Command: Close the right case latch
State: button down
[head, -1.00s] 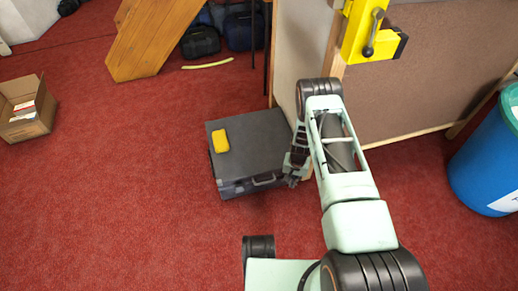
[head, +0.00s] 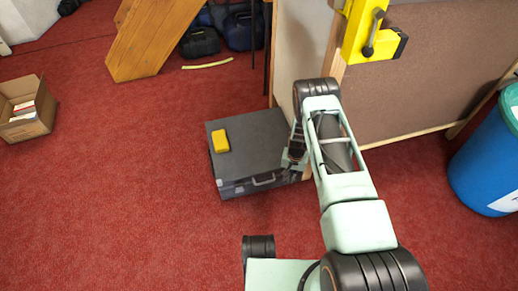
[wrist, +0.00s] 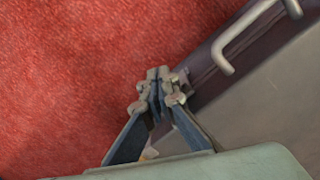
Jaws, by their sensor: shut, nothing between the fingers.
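The dark grey case (head: 262,140) lies shut on the red carpet, with its handle (head: 264,181) on the front side. In the wrist view the case (wrist: 265,100) fills the right, and its handle (wrist: 252,38) shows at the upper right. My gripper (wrist: 160,73) has its fingers together and empty, with the tips at the case's front edge. A small piece beside the tips (wrist: 183,77) looks like the right latch; the fingers partly hide it, and I cannot tell its position or whether they touch. In the head view my gripper (head: 292,161) is at the case's right end.
A yellow object (head: 221,140) lies on the lid's left part. A brown panel (head: 440,80) with a wooden frame stands close right of the case. A blue bin (head: 485,165) is far right, an open cardboard box (head: 28,125) far left. The carpet in front is clear.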

jog(key=shift+s+d+p, duration=0.2)
jog(key=shift+s+p, duration=0.15)
jog(key=shift+s, duration=0.3)
jog(key=shift+s+d+p, duration=0.25)
jog(key=shift+s+p, duration=0.15)
jog(key=shift+s, duration=0.25)
jog(key=shift+s+d+p, duration=0.2)
jog(key=shift+s+p, duration=0.15)
jog(key=shift+s, duration=0.3)
notch_tip(320, 180, up, 8)
jog(key=p, duration=0.5)
